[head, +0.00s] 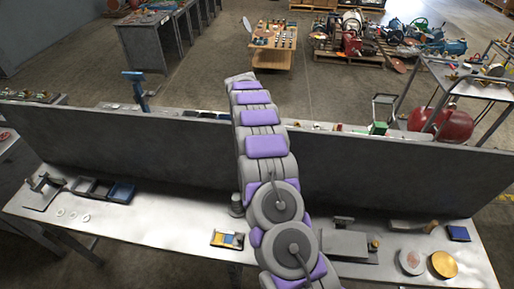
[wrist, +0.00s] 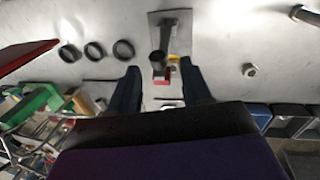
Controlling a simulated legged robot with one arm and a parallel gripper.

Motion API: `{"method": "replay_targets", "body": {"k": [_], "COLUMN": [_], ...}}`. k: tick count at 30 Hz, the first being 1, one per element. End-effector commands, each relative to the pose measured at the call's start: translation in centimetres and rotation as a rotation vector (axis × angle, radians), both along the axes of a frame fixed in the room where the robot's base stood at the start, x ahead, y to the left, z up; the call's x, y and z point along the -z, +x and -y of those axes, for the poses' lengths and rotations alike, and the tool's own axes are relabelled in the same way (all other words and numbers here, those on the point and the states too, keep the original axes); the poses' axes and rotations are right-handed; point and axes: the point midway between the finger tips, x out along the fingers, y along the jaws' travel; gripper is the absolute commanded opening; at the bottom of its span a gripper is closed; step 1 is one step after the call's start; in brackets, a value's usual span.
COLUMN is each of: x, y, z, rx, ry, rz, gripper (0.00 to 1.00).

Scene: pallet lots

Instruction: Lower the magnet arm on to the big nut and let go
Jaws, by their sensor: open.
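In the wrist view my gripper (wrist: 160,80) is open. Its two dark blue fingers stand apart on either side of a small stand's arm end, which has a dark round cap and a red part (wrist: 162,79). I take this to be the magnet arm (wrist: 165,40). It rises from a grey base plate (wrist: 184,43) on a pale bench top. I cannot tell whether the fingers touch it or what lies under it. A grey nut-like piece (wrist: 249,70) lies apart, to the right. In the head view the panel and my arm hide the gripper.
Three dark rings (wrist: 94,50) lie left of the stand in the wrist view. A red slab (wrist: 24,54) is farther left; blue bins (wrist: 254,114) are at lower right. In the head view a tall grey panel (head: 130,150) divides the bench, and my arm reaches over it.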

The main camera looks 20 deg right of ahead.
Motion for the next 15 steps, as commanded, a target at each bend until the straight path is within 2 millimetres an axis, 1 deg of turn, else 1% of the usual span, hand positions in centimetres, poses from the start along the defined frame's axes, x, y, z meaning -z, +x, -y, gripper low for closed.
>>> {"method": "replay_targets", "body": {"k": [1,6,10,15], "x": [0.9,2.7,3.3,3.3], "y": [-0.1,-0.3,-0.3,-0.3], "z": [0.2,0.8,1.1,0.9], "rx": [0.000,0.001,0.000,0.000], "ry": [0.001,0.004,0.005,0.003], "rz": [-0.002,-0.002,-0.001,0.001], "gripper": [0.48,0.48,0.48,0.48]}}
